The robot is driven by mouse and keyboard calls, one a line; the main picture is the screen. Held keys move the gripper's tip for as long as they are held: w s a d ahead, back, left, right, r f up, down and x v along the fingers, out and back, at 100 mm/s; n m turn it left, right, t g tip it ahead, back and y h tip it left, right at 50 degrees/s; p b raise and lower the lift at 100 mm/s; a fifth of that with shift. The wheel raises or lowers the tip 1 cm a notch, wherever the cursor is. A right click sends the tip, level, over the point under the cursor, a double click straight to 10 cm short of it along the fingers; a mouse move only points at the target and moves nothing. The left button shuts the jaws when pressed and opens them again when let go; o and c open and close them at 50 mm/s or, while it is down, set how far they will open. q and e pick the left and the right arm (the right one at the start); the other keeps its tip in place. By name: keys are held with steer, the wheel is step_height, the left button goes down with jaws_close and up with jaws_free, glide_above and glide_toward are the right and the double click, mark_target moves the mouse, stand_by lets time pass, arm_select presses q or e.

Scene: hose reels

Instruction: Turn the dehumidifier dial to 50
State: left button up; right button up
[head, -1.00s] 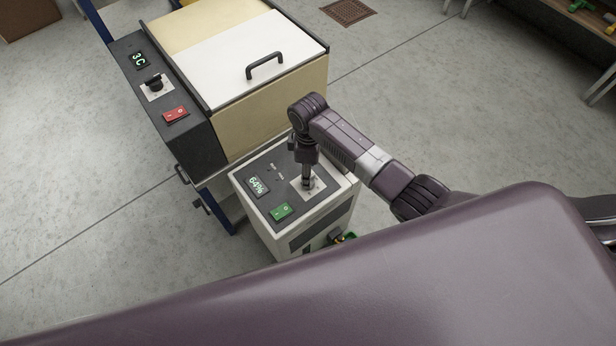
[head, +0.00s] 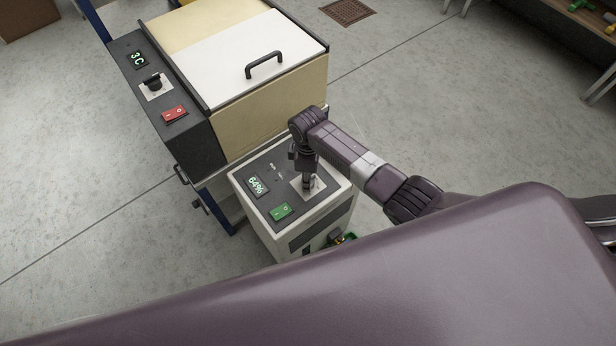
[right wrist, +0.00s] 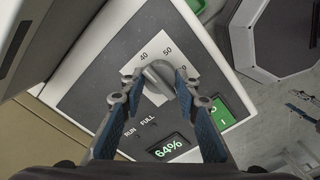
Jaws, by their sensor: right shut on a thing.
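The dehumidifier (head: 285,228) is a white box with a dark top panel, standing on the floor. The grey dial (right wrist: 158,75) sits on a pale plate marked 40, 50 and a partly hidden number ending in 0. My right gripper (head: 308,186) comes down onto the dial from above. In the right wrist view its two fingers (right wrist: 156,80) are shut on the dial, one on each side. Where the dial's pointer stands is hard to tell. My left gripper is not in view.
A green rocker switch (head: 281,211) is close to the dial on the same panel. A cream chest with a white lid (head: 245,55) stands behind, with its own 3C display, black knob (head: 154,83) and red switch (head: 175,114). Open floor lies left.

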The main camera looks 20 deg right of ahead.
steer(key=shift+c, duration=1)
steer(key=shift+r+m+p, duration=0.15)
steer(key=shift+m+p, duration=0.6)
steer(key=shift+m, duration=0.15)
steer(key=m+p, duration=0.1)
steer(key=m, duration=0.1)
steer(key=shift+m+p, duration=0.3)
steer(key=m+p, duration=0.1)
steer(key=m, duration=0.2)
steer(key=shift+m, duration=0.3)
steer(key=shift+m+p, duration=0.8)
steer(key=shift+m, duration=1.1)
